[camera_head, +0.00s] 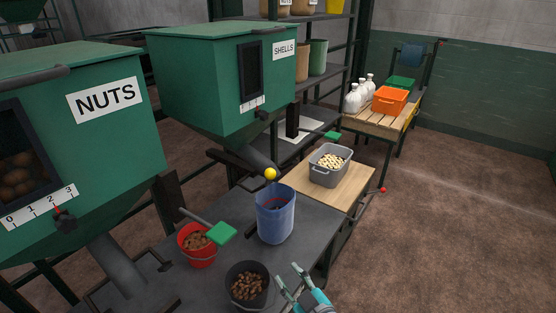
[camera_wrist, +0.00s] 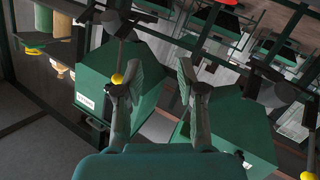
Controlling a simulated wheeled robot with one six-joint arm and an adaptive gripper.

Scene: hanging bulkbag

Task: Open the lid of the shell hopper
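The shell hopper (camera_head: 200,85) is a green box with a white SHELLS label, standing at the upper middle of the head view. My gripper (camera_head: 288,275) is low in the head view, in front of the table and well apart from the hopper. In the wrist view, my gripper (camera_wrist: 155,78) has its two fingers spread with nothing held between them. What looks like the shell hopper (camera_wrist: 145,75) shows tilted behind the left finger.
The nuts hopper (camera_head: 130,130) stands at left. On the dark table (camera_head: 310,225) are a blue container (camera_head: 276,220), a red bucket (camera_head: 190,250) and a black bucket (camera_head: 248,290). A yellow ball (camera_head: 270,174) sits above the blue container. A grey bin (camera_head: 330,178) stands behind. Floor at right is clear.

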